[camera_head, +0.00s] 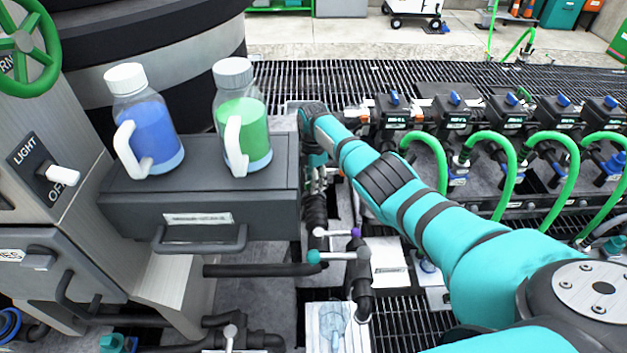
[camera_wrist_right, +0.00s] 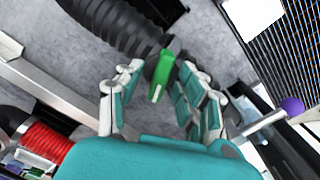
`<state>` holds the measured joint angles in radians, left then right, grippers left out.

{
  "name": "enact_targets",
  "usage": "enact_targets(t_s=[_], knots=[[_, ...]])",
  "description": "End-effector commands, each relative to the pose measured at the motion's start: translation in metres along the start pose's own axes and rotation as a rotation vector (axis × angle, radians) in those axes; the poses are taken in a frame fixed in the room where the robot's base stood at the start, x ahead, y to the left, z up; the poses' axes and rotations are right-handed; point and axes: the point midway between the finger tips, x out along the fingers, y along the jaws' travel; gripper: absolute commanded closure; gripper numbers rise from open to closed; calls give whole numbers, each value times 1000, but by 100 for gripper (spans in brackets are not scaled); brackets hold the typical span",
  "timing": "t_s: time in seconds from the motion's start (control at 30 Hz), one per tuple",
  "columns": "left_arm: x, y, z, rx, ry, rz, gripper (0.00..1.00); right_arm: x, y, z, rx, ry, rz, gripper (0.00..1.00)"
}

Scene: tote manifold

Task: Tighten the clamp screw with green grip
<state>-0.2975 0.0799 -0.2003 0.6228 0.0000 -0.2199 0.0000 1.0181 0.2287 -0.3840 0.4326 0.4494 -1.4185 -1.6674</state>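The green grip (camera_wrist_right: 161,80) of the clamp screw shows in the wrist view, beside a dark ribbed hose (camera_wrist_right: 115,28). My right gripper (camera_wrist_right: 160,72) is open, with one finger on each side of the grip. A gap shows between the left finger and the grip; the right finger is closer, and I cannot tell if it touches. In the head view my right gripper (camera_head: 317,172) points down beside the drawer box, partly hidden by my arm; I cannot make out the green grip there. My left gripper is not in view.
A grey drawer box (camera_head: 275,192) carries a blue bottle (camera_head: 152,128) and a green bottle (camera_head: 256,125), close left of my right gripper. Valve handles with a purple tip (camera_head: 356,232) and a teal tip (camera_head: 314,257) stand below. Green hoses (camera_head: 510,175) and valves fill the right.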

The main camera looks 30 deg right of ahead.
Motion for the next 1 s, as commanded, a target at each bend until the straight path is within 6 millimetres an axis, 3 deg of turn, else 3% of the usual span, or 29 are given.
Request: enact_targets(t_s=[0.2,0.5,1.0], knots=[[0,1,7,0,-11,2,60,0,0,0,0,0,1,62],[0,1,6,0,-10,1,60,0,0,0,0,0,1,100],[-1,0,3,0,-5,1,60,-1,0,0,73,-1,1,100]])
